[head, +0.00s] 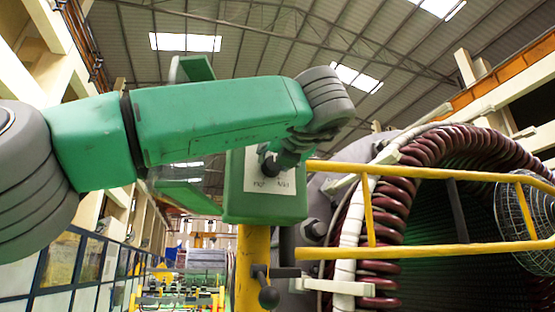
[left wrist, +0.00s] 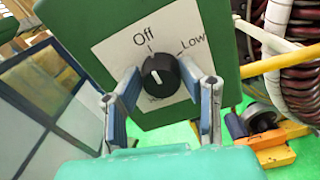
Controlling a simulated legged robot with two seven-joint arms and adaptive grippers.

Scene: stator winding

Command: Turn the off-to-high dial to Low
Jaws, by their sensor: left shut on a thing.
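The black dial (left wrist: 160,76) sits on a white label plate on the green control box (left wrist: 215,20). Its white mark points up and slightly left, toward the Off tick; Low is printed to the upper right. The lower lettering is partly hidden behind the dial. My left gripper (left wrist: 160,73) has one finger on each side of the dial and is shut on it. In the head view the green box (head: 235,202) stands on a yellow post, with my left gripper (head: 270,163) at its plate. The dial is mostly hidden there. My right gripper is not in view.
A yellow railing (head: 410,252) runs right of the box, in front of a large stator with dark red coils (head: 390,230). A dark lever with a ball knob (head: 269,297) is on the post below the box. Glazed panels (head: 60,265) line the left side.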

